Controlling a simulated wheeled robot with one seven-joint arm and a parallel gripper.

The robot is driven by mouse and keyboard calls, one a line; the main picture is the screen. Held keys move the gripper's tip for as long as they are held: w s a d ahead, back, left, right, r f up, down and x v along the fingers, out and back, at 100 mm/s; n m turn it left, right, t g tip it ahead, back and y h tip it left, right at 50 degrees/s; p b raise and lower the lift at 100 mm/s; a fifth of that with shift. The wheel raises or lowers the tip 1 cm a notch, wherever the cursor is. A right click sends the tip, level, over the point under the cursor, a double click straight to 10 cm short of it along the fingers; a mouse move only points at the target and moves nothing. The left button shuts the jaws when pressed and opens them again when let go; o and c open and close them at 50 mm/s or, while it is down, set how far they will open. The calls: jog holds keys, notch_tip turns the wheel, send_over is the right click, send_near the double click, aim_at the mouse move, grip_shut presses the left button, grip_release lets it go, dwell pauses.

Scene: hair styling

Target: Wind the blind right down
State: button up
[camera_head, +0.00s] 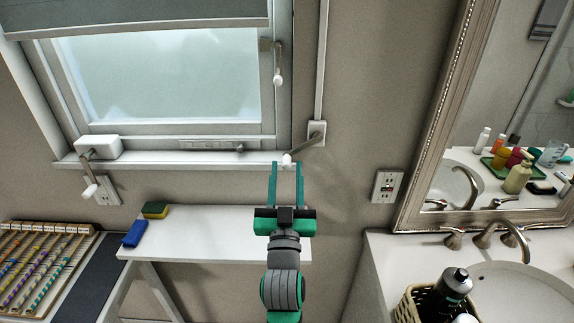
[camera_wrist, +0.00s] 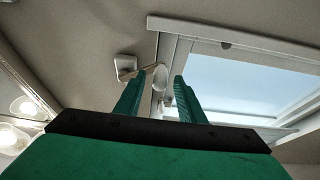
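The grey blind (camera_head: 140,14) covers only the top of the window (camera_head: 160,75); its lower edge hangs near the top of the pane. Right of the window, a crank with a white knob (camera_head: 287,160) extends left and down from a white wall box (camera_head: 317,130), below a vertical pole. My gripper (camera_head: 286,165) is open and empty, its fingertips pointing up at the knob. In the wrist view the knob (camera_wrist: 160,77) shows between the two fingertips (camera_wrist: 159,78); I cannot tell whether it is within the fingers or just beyond. Neither finger visibly touches it.
Another crank (camera_head: 90,178) hangs from a white box at the sill's left. A window handle (camera_head: 277,68) sits on the frame. Below are a white table (camera_head: 215,225) with a sponge (camera_head: 155,209) and blue block (camera_head: 135,233). A mirror (camera_head: 405,215) and sink stand right.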

jog(key=shift+x, duration=1.25)
grip_shut()
